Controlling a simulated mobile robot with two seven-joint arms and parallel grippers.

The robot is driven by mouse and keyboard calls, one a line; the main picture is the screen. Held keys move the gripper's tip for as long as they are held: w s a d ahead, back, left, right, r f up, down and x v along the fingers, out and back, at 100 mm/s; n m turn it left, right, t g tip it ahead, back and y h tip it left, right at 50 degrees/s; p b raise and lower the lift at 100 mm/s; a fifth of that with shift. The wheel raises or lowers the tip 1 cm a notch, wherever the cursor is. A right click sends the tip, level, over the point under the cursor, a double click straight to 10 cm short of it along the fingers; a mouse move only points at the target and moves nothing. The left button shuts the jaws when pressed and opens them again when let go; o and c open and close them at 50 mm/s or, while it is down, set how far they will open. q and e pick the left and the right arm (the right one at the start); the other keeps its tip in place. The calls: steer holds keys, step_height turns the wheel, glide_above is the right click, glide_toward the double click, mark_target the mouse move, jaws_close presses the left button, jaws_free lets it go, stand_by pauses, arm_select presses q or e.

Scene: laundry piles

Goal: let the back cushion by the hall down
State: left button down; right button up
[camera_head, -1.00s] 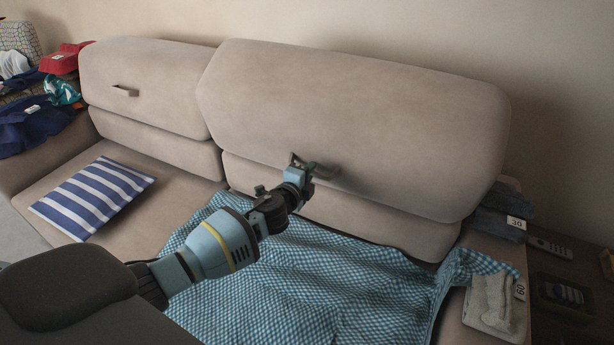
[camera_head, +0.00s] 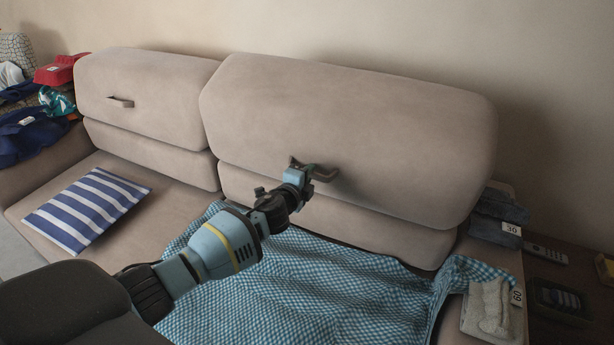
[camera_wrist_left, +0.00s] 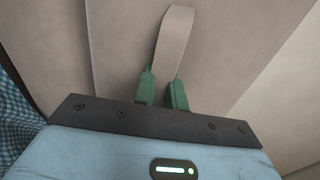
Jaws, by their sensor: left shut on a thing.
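The sofa has two beige back cushions in the head view. The right back cushion (camera_head: 350,130) stands upright against the wall side, with a pull strap (camera_head: 326,174) low on its front. The left back cushion (camera_head: 150,95) has its own strap (camera_head: 121,102) hanging free. My left gripper (camera_head: 300,166) is at the right cushion's lower front, shut on its strap. The left wrist view shows the strap (camera_wrist_left: 173,45) running between my left gripper's green fingertips (camera_wrist_left: 163,84). I cannot tell from these frames which cushion is by the hall. My right gripper is out of view.
A blue checked cloth (camera_head: 290,285) covers the seat below. A striped pillow (camera_head: 86,209) lies on the left seat. Folded dark towels (camera_head: 497,210) and a light cloth (camera_head: 490,305) lie at the right end. Dark clothes (camera_head: 30,137) lie on the left.

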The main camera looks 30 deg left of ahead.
arm_select(q)
steer(key=shift+w+d+f, duration=0.1)
steer(key=shift+w+f, duration=0.05)
steer(key=shift+w, duration=0.45)
steer(key=shift+w+r, duration=0.25)
steer(key=shift+w, duration=0.6)
steer(key=shift+w+b, duration=0.15)
steer(key=shift+b, duration=0.2)
steer(key=shift+w+r, duration=0.1)
steer(key=shift+w, duration=0.65)
steer(key=c, duration=1.5)
jaws_free()
steer(key=shift+r, duration=0.1)
steer(key=shift+o, duration=0.5)
steer(key=shift+a+r, duration=0.2)
